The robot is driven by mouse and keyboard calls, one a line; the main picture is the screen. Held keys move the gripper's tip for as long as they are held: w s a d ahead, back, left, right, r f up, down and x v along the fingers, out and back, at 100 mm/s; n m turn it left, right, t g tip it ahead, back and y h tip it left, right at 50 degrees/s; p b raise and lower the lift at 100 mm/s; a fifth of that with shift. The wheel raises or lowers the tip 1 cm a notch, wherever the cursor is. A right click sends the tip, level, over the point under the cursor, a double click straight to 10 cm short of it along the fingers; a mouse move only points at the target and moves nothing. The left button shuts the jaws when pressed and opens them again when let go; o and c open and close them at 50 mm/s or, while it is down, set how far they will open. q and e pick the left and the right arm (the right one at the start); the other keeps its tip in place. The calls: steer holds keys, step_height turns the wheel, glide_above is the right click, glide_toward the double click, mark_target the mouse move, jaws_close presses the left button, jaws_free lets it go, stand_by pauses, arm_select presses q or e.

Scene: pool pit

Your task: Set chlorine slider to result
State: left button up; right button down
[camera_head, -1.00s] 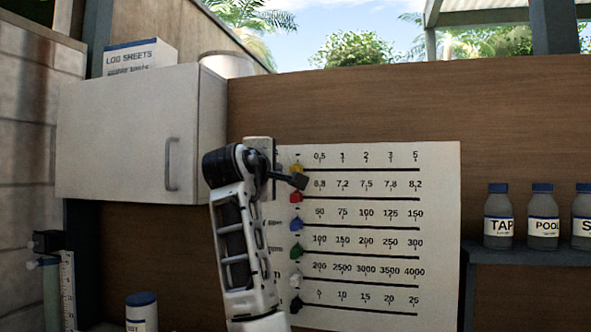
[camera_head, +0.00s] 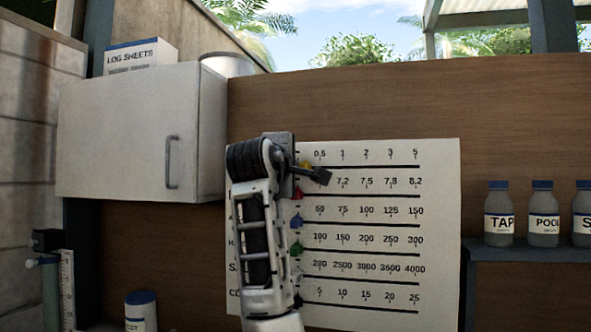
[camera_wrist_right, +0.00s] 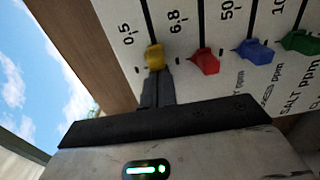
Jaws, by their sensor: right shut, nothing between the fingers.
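The chlorine slider is the yellow knob (camera_head: 305,164) on the top track of the white board (camera_head: 440,240), near the track's left end and just left of the 0.5 mark. My right gripper (camera_head: 321,175) is in front of it, partly covering it in the head view. In the right wrist view, the dark shut fingers (camera_wrist_right: 156,88) reach up to the near side of the yellow knob (camera_wrist_right: 154,57) and appear to touch it. Nothing is held between them. My left gripper is not in view.
A red knob (camera_head: 297,193), a blue knob (camera_head: 297,221) and a green knob (camera_head: 296,248) sit on tracks below. My arm hides the board's left part and its labels. Bottles, including TAP (camera_head: 499,222), stand on the right shelf. A cabinet (camera_head: 130,135) hangs at left.

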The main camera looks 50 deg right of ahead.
steer(key=shift+s+d+f+b, duration=0.1)
steer(key=shift+s+d+b, duration=0.4)
steer(key=shift+s+d, duration=0.9)
steer(key=shift+s+d+f+b, duration=0.1)
steer(key=shift+s+d+b, duration=0.4)
steer(key=shift+s, duration=1.7)
steer(key=shift+s+d+b, duration=0.55)
steer(key=shift+s+d, duration=0.35)
steer(key=shift+s, duration=0.9)
steer(key=shift+w+a+p, duration=0.35)
steer(key=shift+w+a, duration=0.15)
steer(key=shift+w, duration=0.25)
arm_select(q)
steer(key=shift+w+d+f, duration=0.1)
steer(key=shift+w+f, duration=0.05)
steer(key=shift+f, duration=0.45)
arm_select(e)
steer(key=v, duration=0.7)
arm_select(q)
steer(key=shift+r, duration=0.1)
arm_select(e)
steer(key=shift+d+r, duration=0.1)
steer(key=shift+r, duration=0.2)
